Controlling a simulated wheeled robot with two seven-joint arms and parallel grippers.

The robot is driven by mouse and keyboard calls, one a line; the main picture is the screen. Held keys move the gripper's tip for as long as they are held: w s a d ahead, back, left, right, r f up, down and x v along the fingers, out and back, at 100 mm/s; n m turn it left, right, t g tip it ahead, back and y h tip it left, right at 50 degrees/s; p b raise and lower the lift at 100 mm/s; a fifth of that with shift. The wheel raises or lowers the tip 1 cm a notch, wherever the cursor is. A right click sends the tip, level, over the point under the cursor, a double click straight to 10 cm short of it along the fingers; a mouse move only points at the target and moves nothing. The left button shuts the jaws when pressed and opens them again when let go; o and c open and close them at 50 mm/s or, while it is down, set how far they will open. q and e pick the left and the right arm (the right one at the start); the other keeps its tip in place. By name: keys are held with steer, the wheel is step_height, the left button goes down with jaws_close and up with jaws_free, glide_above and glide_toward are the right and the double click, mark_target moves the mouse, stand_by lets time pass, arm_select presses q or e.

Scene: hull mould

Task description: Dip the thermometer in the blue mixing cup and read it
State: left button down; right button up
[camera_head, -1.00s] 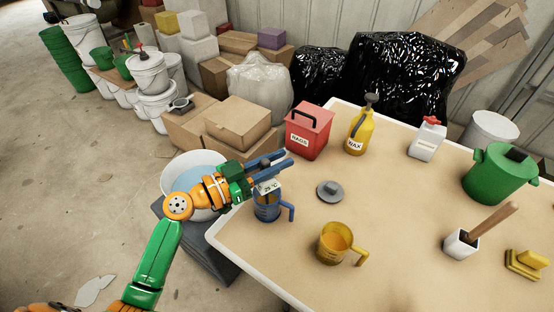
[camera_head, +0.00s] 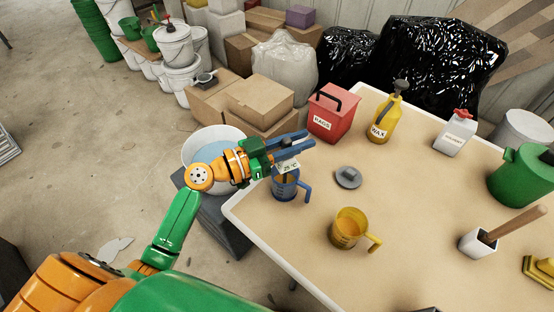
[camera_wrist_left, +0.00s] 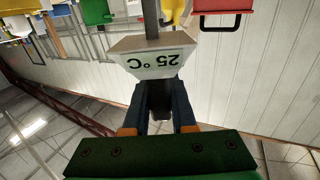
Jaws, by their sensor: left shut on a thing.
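My left gripper (camera_head: 300,143) is shut on the thermometer (camera_head: 289,167), a small white block with a readout and a thin stem. The block sits just above the rim of the blue mixing cup (camera_head: 288,191), which stands at the table's left corner. The stem's lower end is hidden, so its depth in the cup cannot be told. My right gripper is not in view.
A yellow cup (camera_head: 348,230) with orange contents and a grey lid-like disc (camera_head: 348,177) stand to the right. The red rags bin (camera_head: 333,116) and yellow wax bottle (camera_head: 384,120) are behind. A bucket of bluish liquid (camera_head: 197,160) stands left of the table (camera_head: 420,220).

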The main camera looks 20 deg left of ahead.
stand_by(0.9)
arm_select(q)
step_height(320, 180, up, 10)
steer(key=p, duration=0.6)
steer(key=shift+f+p, duration=0.2)
steer(key=shift+p, duration=0.1)
